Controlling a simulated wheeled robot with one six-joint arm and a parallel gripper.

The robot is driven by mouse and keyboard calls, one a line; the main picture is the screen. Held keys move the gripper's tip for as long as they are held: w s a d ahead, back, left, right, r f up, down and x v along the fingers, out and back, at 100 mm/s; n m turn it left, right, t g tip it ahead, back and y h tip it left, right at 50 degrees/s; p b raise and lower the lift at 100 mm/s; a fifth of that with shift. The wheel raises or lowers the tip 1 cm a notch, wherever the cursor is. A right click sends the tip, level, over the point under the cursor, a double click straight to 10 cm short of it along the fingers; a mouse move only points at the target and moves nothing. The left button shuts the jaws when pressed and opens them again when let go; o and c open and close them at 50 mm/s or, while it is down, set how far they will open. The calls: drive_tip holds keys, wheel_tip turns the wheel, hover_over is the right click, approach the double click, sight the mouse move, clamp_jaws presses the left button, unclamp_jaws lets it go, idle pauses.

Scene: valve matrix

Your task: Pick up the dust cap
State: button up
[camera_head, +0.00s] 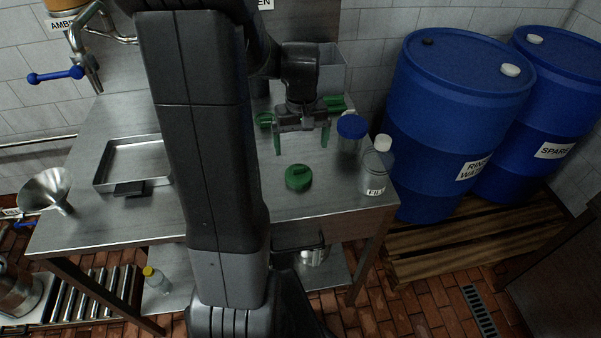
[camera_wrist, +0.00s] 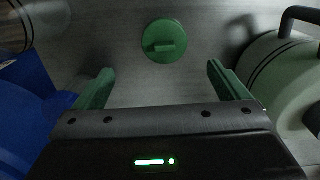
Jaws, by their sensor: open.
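The dust cap is a green round disc (camera_head: 298,177) with a raised bar across its top, lying flat on the steel table. It also shows in the wrist view (camera_wrist: 164,41), centred at the top between and beyond the fingers. My gripper (camera_head: 302,148) has green fingers spread apart with nothing between them. In the head view it hangs above the table, just behind the cap and apart from it. The wrist view shows both fingertips (camera_wrist: 161,72) short of the cap.
A blue-lidded jar (camera_head: 351,132) and a clear bottle with a white cap (camera_head: 377,165) stand right of the cap. Green items (camera_head: 338,104) lie behind my gripper. A metal tray (camera_head: 130,163) sits on the left of the table (camera_head: 325,200). Blue drums (camera_head: 455,110) stand at the right.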

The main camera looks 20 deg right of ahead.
sight(298, 167)
wheel_tip(298, 167, down, 4)
drive_tip(key=shift+w+a+f+p, duration=0.1)
drive_tip(key=shift+f+p, duration=0.15)
drive_tip(key=shift+f, duration=0.7)
drive_tip(key=shift+s+a+f+p, duration=0.15)
drive_tip(key=shift+f+p, duration=0.1)
drive_tip(key=shift+f, duration=0.65)
drive_tip(key=shift+w+a+f+p, duration=0.15)
drive_tip(key=shift+f+p, duration=0.1)
drive_tip(key=shift+f, duration=0.7)
drive_tip(key=c, duration=0.9)
